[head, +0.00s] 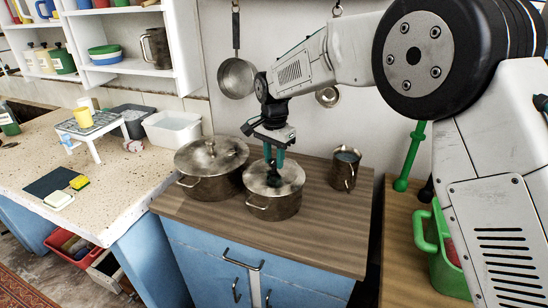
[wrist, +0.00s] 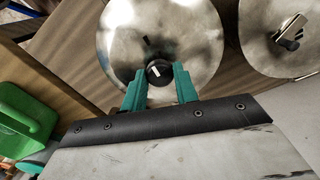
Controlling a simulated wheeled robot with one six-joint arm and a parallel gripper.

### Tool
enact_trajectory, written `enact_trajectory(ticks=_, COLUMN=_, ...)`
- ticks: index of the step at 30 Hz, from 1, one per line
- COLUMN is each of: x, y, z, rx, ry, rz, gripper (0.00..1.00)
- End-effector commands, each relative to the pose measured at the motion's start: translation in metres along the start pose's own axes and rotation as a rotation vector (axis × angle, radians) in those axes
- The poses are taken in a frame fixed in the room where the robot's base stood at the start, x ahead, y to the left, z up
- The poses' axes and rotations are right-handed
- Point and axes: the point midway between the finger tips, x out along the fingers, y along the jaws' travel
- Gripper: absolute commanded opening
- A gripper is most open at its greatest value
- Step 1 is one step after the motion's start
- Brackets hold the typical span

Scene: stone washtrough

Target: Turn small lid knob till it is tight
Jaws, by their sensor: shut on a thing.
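The smaller pot (head: 273,205) stands on the wooden counter top with its metal lid (head: 291,177) on. The lid also fills the upper middle of the wrist view (wrist: 190,35). Its small dark knob (wrist: 158,72) has a pale mark on top and sits between my fingertips. My gripper (head: 274,176) points down over the lid from above. Its two green fingers, seen in the wrist view (wrist: 157,88), are shut on the knob, one on each side. In the head view the fingers and their shadow mostly hide the knob.
A larger lidded pot (head: 212,185) stands close on the left, its lid handle (wrist: 290,32) showing in the wrist view. A metal mug (head: 345,170) stands to the right. The counter's front right (head: 335,235) is clear.

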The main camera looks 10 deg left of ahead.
Motion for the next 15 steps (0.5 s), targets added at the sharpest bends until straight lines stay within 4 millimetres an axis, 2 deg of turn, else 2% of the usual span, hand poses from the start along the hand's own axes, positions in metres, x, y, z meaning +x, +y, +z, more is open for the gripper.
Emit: enact_trajectory(ticks=15, x=0.0002, y=0.0002, z=0.0000, rx=0.037, ry=0.000, rz=0.001, gripper=0.07)
